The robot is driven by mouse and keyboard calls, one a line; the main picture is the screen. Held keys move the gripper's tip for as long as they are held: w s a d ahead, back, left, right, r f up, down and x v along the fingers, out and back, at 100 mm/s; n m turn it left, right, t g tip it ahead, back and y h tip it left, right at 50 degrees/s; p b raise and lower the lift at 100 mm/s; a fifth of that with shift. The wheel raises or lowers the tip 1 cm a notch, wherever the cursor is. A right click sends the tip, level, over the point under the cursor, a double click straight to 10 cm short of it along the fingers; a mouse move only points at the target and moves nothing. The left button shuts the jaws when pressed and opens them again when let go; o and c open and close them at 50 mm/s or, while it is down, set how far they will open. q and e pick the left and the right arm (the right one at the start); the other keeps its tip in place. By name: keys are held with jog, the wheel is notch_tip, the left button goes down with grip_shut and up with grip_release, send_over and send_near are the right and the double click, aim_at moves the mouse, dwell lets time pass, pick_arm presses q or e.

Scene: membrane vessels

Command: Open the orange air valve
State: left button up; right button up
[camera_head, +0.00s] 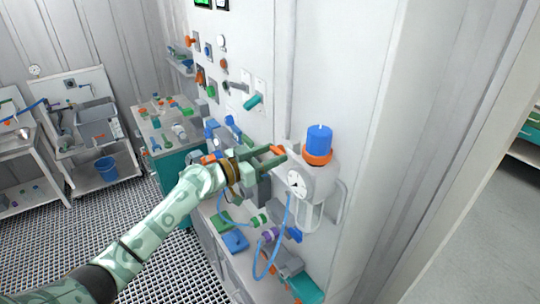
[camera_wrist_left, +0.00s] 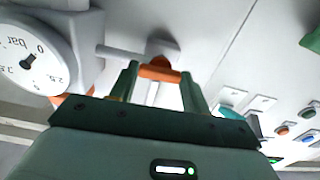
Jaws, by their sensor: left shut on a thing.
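The orange air valve's handle (camera_wrist_left: 158,73) sits between the two green fingers of my left gripper (camera_wrist_left: 158,88) in the left wrist view. The fingers are shut on it, one on each side. The handle lies in front of a round orange hub at the wall pipe. In the head view my left gripper (camera_head: 266,160) reaches from the left to the wall, just left of the pressure regulator. A small orange part of the valve (camera_head: 278,150) shows at the fingertips; the rest is hidden by the gripper. My right gripper is not in view.
The regulator with blue knob (camera_head: 319,140) and orange ring stands right of the gripper; its gauge (camera_head: 297,184) also shows in the wrist view (camera_wrist_left: 28,62). A blue hose (camera_head: 268,262) hangs below. Wall switches (camera_head: 222,88) are behind. A bench with clutter (camera_head: 236,240) lies below.

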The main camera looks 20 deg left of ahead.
pick_arm(q)
jog(key=n+b, duration=0.2)
jog(key=n, duration=0.1)
jog(key=shift+f, duration=0.1)
jog(key=shift+n+b, duration=0.4)
jog(key=shift+n, duration=0.6)
jog(key=n, duration=0.2)
jog(key=shift+n, duration=0.4)
jog(key=n, duration=0.3)
jog(key=shift+n+b, duration=0.3)
jog(key=n, duration=0.4)
jog(key=o, duration=1)
